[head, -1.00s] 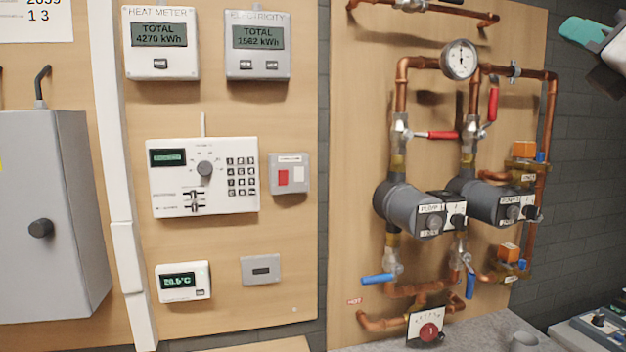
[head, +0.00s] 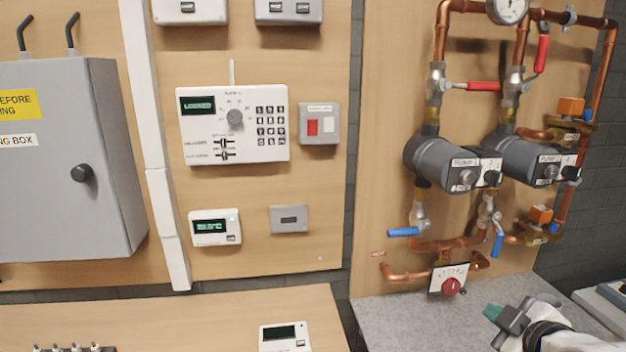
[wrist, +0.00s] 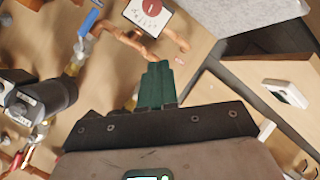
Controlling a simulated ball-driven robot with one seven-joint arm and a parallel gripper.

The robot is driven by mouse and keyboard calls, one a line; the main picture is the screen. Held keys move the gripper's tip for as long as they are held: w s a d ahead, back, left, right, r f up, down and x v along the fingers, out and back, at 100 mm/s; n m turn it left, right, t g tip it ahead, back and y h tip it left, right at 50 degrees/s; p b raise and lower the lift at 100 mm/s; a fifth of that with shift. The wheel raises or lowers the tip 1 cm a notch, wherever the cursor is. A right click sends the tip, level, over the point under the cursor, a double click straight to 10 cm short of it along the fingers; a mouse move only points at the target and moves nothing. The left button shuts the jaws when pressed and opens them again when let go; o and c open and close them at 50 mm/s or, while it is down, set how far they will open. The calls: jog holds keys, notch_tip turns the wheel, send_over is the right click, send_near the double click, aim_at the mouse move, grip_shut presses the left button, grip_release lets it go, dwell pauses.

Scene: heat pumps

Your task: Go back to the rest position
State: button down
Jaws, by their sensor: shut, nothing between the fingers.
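My gripper (head: 496,312) shows at the lower right of the head view, above the grey worktop in front of the pipe board. Its green fingers are together and hold nothing. In the wrist view the green fingers (wrist: 157,84) are closed side by side at the centre, with nothing between them. The pipe board with the red round knob (head: 451,286) on a white plate stands behind and left of the gripper. That red knob also shows at the top of the wrist view (wrist: 152,6).
Two grey pumps (head: 440,162) with copper pipes stick out from the board. A blue-handled valve (head: 404,232) hangs below them. A grey box (head: 70,170) is on the left wall. A wooden table (head: 190,310) with a small white device (head: 285,338) is in front. The grey worktop (head: 400,320) looks mostly clear.

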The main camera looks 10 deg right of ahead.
jog(key=s+a+f+m+g+y, duration=0.1)
jog(key=s+a+f+m+g, duration=0.2)
jog(key=s+f, duration=0.5)
jog(key=s+a+f+m+g+y, duration=0.15)
jog(key=s+a+f+g, duration=0.35)
jog(key=f, duration=0.6)
jog(key=s+f+m+g, duration=0.1)
jog(key=s+f, duration=0.3)
jog(key=s, duration=0.5)
jog(key=s+f+m+g, duration=0.2)
jog(key=s+f+m, duration=0.1)
jog(key=s, duration=0.6)
jog(key=shift+s+a+f+h, duration=0.2)
jog(key=shift+s+f+h, duration=0.1)
jog(key=shift+f+h, duration=0.25)
jog(key=c, duration=1.8)
grip_release()
